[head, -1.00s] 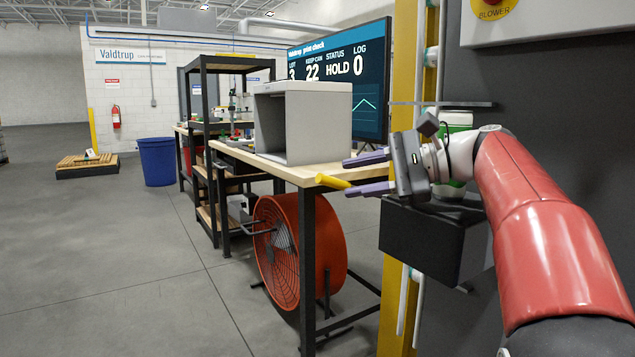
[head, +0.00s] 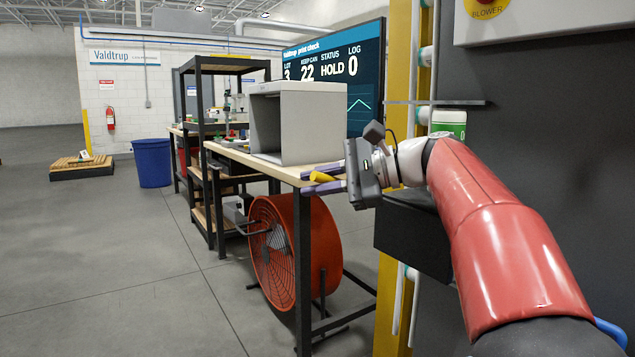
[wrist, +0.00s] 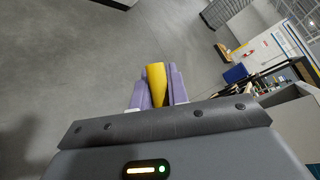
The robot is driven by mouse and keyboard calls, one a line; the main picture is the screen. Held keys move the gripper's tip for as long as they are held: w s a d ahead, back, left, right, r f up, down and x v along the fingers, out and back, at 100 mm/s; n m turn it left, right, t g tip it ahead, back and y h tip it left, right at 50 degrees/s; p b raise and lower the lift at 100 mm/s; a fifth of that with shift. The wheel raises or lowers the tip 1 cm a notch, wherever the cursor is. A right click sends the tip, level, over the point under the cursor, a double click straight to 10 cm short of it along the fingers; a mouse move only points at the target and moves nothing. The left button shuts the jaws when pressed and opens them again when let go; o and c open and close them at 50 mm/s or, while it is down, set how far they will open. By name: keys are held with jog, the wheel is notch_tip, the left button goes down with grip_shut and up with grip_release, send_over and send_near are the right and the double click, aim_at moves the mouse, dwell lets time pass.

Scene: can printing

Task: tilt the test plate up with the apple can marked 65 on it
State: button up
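My gripper (head: 325,179) is at the left of the black box (head: 413,238), its two purple fingers on either side of a yellow handle (head: 319,176). In the wrist view the handle (wrist: 156,84) fills the gap between the fingers (wrist: 158,92), which appear closed on it. A green-and-white can (head: 449,123) stands behind my arm, upright as far as it shows. Its lower part is hidden, and I cannot read a number or see an apple. I cannot make out the test plate under the can or the handle's joint to it.
A thin grey ledge (head: 437,102) crosses just above the can. A yellow post (head: 392,300) stands beside the black box. The bench (head: 290,172) with a grey open booth (head: 317,122) is behind my gripper, and an orange fan (head: 285,250) is below.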

grip_shut()
jog(key=shift+f, duration=0.2)
jog(key=w+d+f+n+t+h+b, duration=0.1)
jog(key=f+n+h+b, duration=0.1)
jog(key=f, duration=0.4)
jog(key=w+d+f+n+t+h+b, duration=0.1)
jog(key=d+f+n+t+h, duration=0.1)
jog(key=f+n+h, duration=0.2)
jog(key=shift+f+t+h+b, duration=0.3)
jog(key=shift+f+h+b, duration=0.1)
jog(key=shift+f+h, duration=1.25)
dwell(0.5)
